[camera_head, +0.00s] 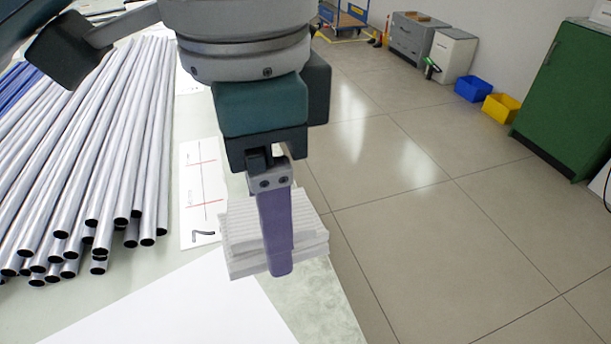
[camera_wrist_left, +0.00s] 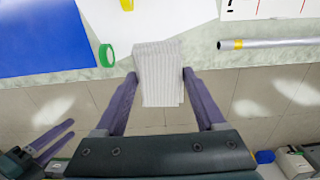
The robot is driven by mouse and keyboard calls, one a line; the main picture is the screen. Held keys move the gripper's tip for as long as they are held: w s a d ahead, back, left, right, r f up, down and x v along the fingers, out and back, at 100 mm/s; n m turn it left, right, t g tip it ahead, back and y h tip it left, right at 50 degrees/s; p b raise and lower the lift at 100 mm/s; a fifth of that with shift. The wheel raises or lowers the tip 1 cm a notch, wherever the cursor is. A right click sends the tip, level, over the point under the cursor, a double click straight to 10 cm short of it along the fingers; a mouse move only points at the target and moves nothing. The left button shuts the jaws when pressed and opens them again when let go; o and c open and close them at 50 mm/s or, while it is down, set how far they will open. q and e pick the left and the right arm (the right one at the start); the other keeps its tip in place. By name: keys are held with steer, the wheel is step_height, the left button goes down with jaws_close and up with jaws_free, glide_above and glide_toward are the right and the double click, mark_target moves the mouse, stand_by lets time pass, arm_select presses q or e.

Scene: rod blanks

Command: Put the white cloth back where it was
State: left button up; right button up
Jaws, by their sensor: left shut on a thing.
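The white cloth (camera_head: 310,238) is a folded, ribbed stack at the table's right edge in the head view. My left gripper (camera_head: 277,262) points down over it, one purple finger in front of the cloth. In the left wrist view, the cloth (camera_wrist_left: 160,75) sits between the two fingertips of my left gripper (camera_wrist_left: 161,76), which is shut on it. There it overlaps the table edge and the floor beyond; whether it touches the table I cannot tell. My right gripper (camera_wrist_left: 52,140) shows at the lower left of the left wrist view, its fingers apart and empty.
Many metal rods (camera_head: 110,150) lie on the pale green table (camera_head: 325,310) at left. A marked white card (camera_head: 198,180) and a white sheet (camera_head: 190,310) lie near the cloth. A green tape roll (camera_wrist_left: 106,55) and a blue sheet (camera_wrist_left: 40,40) show too.

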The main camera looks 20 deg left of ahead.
arm_select(q)
steer(key=b, duration=0.3)
glide_above(284, 318)
step_height(284, 318, down, 14)
steer(key=shift+f, duration=0.1)
steer(key=shift+f+b, duration=0.7)
steer(key=shift+f, duration=1.45)
steer(key=shift+f, duration=0.2)
steer(key=o, duration=1.2)
steer(key=shift+c, duration=0.2)
steer(key=shift+r, duration=0.1)
